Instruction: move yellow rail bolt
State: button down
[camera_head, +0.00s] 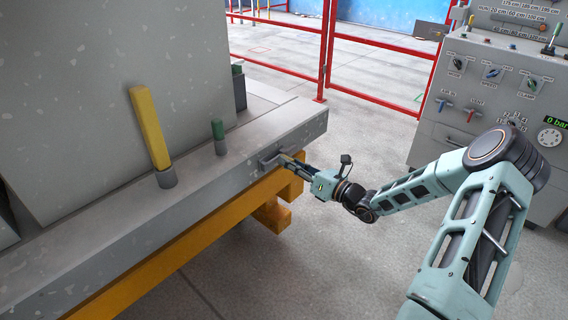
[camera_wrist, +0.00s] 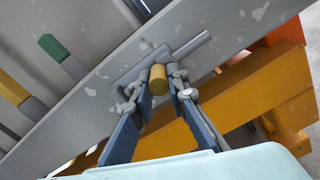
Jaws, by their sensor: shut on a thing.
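The yellow rail bolt (camera_wrist: 158,79) sits at the side face of the grey mould rail, and its round end points at the wrist camera. My gripper (camera_wrist: 160,92) has its two fingers on either side of this bolt end and is shut on it. In the head view my gripper (camera_head: 290,162) reaches the rail's side from the right, and the bolt is mostly hidden there by the fingers. A small grey bracket (camera_head: 270,163) surrounds the bolt on the rail face. How deep the bolt sits cannot be seen.
A tall yellow pin (camera_head: 150,128) and a short green pin (camera_head: 218,130) stand in sockets on the grey rail (camera_head: 215,172). An orange beam (camera_head: 190,240) runs below. A control cabinet (camera_head: 490,90) stands right, and red railings (camera_head: 328,50) behind. Open floor lies between.

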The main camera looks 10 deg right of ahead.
jog(key=shift+w+d, duration=0.15)
jog(key=shift+d, duration=0.1)
jog(key=c, duration=1.9)
grip_release()
jog(key=v, duration=1.2)
